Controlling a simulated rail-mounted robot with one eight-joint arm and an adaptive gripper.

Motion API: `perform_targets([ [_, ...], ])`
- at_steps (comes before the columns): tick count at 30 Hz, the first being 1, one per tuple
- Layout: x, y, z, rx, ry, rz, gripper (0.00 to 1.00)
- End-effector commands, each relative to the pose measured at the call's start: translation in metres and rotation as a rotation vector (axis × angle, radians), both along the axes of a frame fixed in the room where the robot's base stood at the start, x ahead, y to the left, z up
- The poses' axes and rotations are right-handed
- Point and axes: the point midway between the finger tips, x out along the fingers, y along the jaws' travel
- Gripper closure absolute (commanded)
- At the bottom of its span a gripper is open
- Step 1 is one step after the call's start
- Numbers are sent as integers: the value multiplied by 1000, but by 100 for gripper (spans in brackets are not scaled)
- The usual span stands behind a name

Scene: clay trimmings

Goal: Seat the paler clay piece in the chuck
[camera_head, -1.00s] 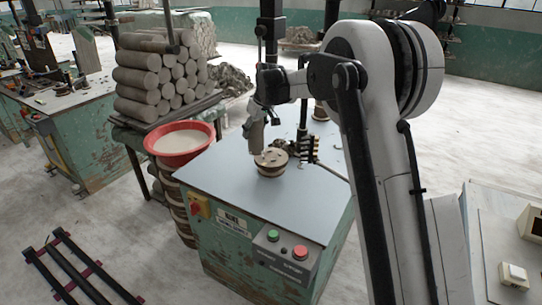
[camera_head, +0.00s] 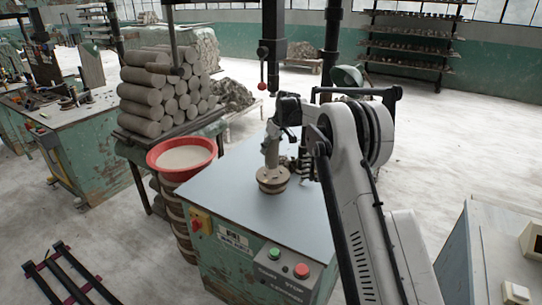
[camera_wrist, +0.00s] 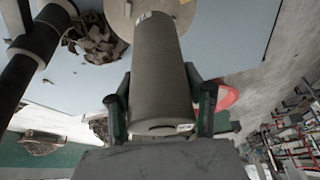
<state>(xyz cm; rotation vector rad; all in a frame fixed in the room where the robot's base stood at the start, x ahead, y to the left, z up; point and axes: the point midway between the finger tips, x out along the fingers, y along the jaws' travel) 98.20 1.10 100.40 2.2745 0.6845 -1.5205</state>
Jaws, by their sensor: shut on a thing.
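My gripper (camera_head: 274,138) is shut on a grey-brown clay cylinder (camera_head: 271,156) and holds it nearly upright over the chuck. The chuck (camera_head: 272,183) is a round, tan, stepped block on the blue-grey tabletop. In the wrist view the clay cylinder (camera_wrist: 157,70) lies between the two dark green fingers of my gripper (camera_wrist: 161,78), with a small pale label near its close end. Its far end meets or overlaps the chuck's pale disc (camera_wrist: 172,10). I cannot tell whether it sits inside the chuck. No second loose clay piece is clear for comparing shades.
A red basin (camera_head: 181,156) of pale liquid stands left of the table (camera_head: 230,195). Stacked clay cylinders (camera_head: 160,90) are behind it. A black column (camera_head: 272,50) with a red-knobbed lever rises behind the chuck. Clay scraps (camera_wrist: 95,40) lie near the chuck. A control box (camera_head: 284,268) is at the front edge.

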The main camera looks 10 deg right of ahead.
Motion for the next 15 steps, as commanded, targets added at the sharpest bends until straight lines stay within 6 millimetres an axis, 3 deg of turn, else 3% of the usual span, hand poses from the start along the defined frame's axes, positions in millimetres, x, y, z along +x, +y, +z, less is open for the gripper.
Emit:
perform_targets([
  [7,4,-4,-8,0,0,0,100],
  [15,4,-4,-40,0,0,0,100],
])
